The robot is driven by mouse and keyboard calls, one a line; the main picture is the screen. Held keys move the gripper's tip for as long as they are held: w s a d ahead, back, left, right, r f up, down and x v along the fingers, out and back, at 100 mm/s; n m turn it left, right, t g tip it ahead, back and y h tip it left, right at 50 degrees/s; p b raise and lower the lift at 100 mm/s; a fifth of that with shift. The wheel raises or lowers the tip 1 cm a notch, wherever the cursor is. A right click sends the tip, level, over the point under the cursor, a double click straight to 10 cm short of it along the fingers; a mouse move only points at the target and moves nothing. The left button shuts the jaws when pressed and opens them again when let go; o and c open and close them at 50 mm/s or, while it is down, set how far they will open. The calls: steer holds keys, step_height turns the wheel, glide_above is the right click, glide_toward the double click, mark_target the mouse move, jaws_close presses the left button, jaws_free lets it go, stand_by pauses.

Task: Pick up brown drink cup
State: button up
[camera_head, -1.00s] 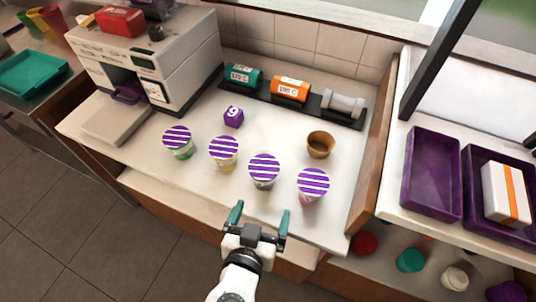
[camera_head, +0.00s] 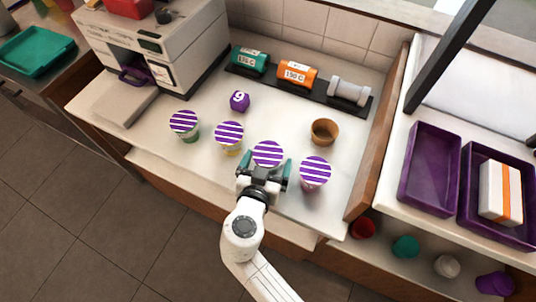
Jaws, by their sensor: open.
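A cup with a purple-and-white striped lid (camera_head: 267,152) stands upright, third from the left in a row of similar lidded cups; its body is mostly hidden behind my gripper, though it looked dull brown earlier. My gripper (camera_head: 267,168) is open at its near side, with one teal finger to the left and one to the right of the cup's near part; I cannot tell whether they touch it. A small brown open cup (camera_head: 324,133) without a lid stands farther back to the right, apart from my gripper.
Other lidded cups stand close by: green (camera_head: 185,126), yellow (camera_head: 229,137) and pink (camera_head: 315,173), the last just right of my gripper. A purple die-like block (camera_head: 239,101) and a dark dumbbell rack (camera_head: 240,71) lie behind. A wooden panel (camera_head: 378,150) bounds the right.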

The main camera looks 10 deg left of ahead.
steer(key=shift+w+f, duration=0.2)
steer(key=shift+w, duration=0.2)
steer(key=c, duration=1.1)
steer(key=shift+r, duration=0.2)
steer(key=shift+c, duration=0.2)
